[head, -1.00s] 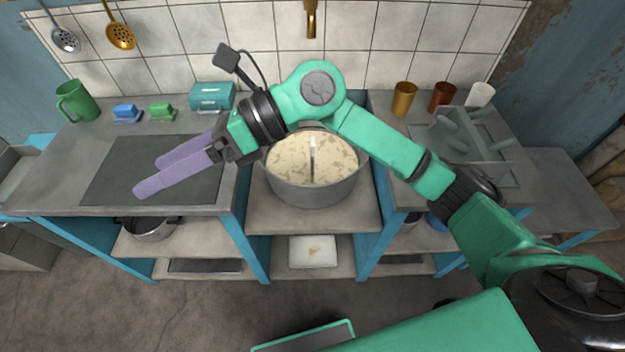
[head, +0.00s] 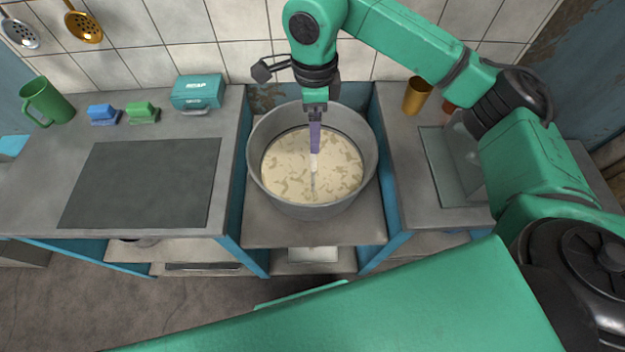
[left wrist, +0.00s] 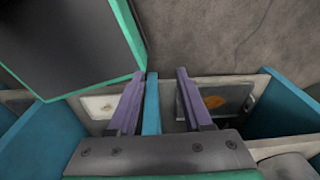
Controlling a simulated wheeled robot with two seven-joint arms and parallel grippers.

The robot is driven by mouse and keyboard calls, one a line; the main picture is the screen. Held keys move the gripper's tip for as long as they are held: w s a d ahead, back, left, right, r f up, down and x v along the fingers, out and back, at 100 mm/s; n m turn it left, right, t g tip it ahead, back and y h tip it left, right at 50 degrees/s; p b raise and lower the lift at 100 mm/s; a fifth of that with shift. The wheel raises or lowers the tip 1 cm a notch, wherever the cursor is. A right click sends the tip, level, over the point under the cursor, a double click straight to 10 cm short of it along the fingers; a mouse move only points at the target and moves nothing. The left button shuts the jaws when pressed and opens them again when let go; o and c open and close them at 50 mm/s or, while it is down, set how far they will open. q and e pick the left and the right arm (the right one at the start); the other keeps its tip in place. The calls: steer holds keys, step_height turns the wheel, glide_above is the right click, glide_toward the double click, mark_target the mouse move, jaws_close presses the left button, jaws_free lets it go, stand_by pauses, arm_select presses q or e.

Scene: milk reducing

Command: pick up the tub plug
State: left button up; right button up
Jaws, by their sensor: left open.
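The tub plug (head: 313,172) looks like a thin grey upright rod with a pale upper part. It stands in a large grey pot (head: 257,187) filled with a cream-coloured, flecked mass. Its lower end is hidden in the mass. My right gripper (head: 315,151) points down into the pot, its purple fingers at the top of the plug. The fingers are seen edge-on, so I cannot tell whether they are closed or touching it. My left gripper (left wrist: 161,72) shows only in the left wrist view, open, its two purple fingers apart with nothing between them, near low blue-framed shelves.
The pot sits in a recess between two grey counters, with the tiled wall behind. A green mug (head: 45,103), blue block (head: 103,114), green block (head: 142,112) and teal box (head: 198,92) stand left. A gold cup (head: 416,96) and rack (head: 462,160) are right.

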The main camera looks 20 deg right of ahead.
mark_target(313, 156)
steer(key=f, duration=0.2)
steer(key=f+p, duration=0.1)
steer(key=shift+s+f, duration=0.35)
steer(key=shift+f, duration=0.05)
steer(key=f, duration=0.2)
steer(key=f+p, duration=0.1)
steer(key=f, duration=0.1)
steer(key=w+f+p, duration=0.1)
steer(key=shift+f, duration=0.9)
arm_select(q)
steer(key=r, duration=0.1)
steer(key=s+r, duration=0.1)
steer(key=r, duration=0.2)
steer(key=shift+s+a, duration=0.1)
steer(key=shift+s, duration=0.15)
arm_select(e)
jaws_close()
